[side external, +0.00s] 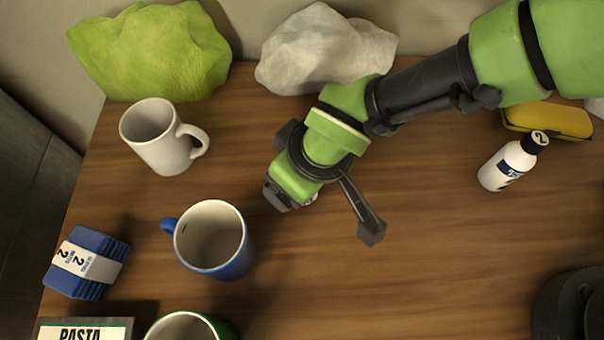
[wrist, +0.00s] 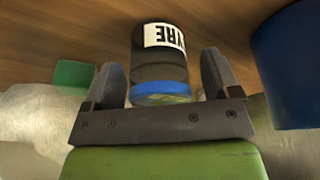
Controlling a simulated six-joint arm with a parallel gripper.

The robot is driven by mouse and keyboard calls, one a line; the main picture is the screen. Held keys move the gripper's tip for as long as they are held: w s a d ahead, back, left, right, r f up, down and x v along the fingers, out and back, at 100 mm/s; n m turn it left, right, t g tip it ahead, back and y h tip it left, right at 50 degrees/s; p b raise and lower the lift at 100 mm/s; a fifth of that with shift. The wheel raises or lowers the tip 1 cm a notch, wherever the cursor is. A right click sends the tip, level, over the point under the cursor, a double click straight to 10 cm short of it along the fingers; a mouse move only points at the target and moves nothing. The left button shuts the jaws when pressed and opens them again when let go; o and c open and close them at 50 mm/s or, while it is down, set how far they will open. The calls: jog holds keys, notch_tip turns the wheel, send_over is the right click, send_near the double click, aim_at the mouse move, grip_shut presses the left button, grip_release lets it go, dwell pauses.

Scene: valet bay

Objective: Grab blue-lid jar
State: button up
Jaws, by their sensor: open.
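The blue-lid jar (wrist: 158,72) shows in the wrist view as a dark jar with a white label reading "TYRE". Its blue lid (wrist: 160,88) faces my gripper. My gripper (wrist: 160,68) is open, with one finger on each side of the jar in the picture; I cannot tell whether either touches it. In the side external view my gripper (side external: 322,214) is over the middle of the table, and the jar is not visible there, likely hidden by the gripper.
A blue mug (side external: 238,258) stands left of my gripper, with a white mug (side external: 158,145) farther back. Blue sponges (side external: 86,264) lie at the left. A white bottle (side external: 507,167) is at the right. Crumpled green (side external: 150,52) and grey (side external: 325,50) cloths lie at the back.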

jog(key=shift+f, duration=0.3)
jog(key=c, duration=1)
